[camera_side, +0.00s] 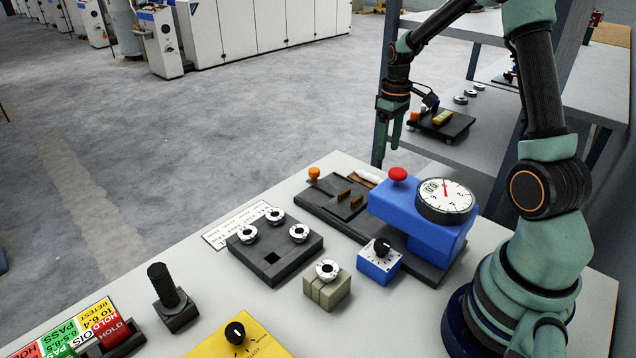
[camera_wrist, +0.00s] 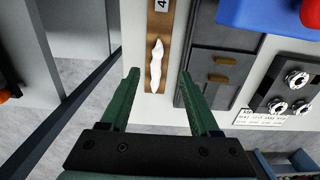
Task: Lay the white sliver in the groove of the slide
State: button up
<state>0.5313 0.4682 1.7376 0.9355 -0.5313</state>
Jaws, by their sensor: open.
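The white sliver (camera_wrist: 156,62) lies lengthwise on a narrow brown strip marked 4 (camera_wrist: 153,85) in the wrist view. In the side view a pale piece (camera_side: 368,177), probably the sliver, shows partly hidden behind the blue device. My gripper (camera_side: 386,150) is open and empty, pointing down above the far table edge. In the wrist view my gripper (camera_wrist: 159,82) has its fingers either side of the strip, with the sliver ahead between them; contact is not seen. The dark slide (camera_side: 337,202) with two brass-coloured blocks lies beside the strip; its groove is not clear.
A blue device with a red knob and dial (camera_side: 415,215) stands on the slide's base. A dark block with silver discs (camera_side: 272,248), a small blue knob box (camera_side: 379,262), a beige block (camera_side: 327,287) and a black-handled tool (camera_side: 172,298) stand nearer. A grey post rises behind my gripper.

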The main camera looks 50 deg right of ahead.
send_over(373, 179)
jog(key=s, duration=0.3)
jog(key=f, duration=0.4)
jog(key=shift+w+d+f, duration=0.1)
jog(key=shift+d+f, duration=0.2)
jog(key=shift+f, duration=0.1)
jog(key=shift+w+d+f, duration=0.1)
jog(key=shift+d+f, duration=0.05)
jog(key=shift+f, duration=1.2)
jog(key=shift+w+d+f, duration=0.1)
jog(key=shift+f, duration=1.2)
grip_shut()
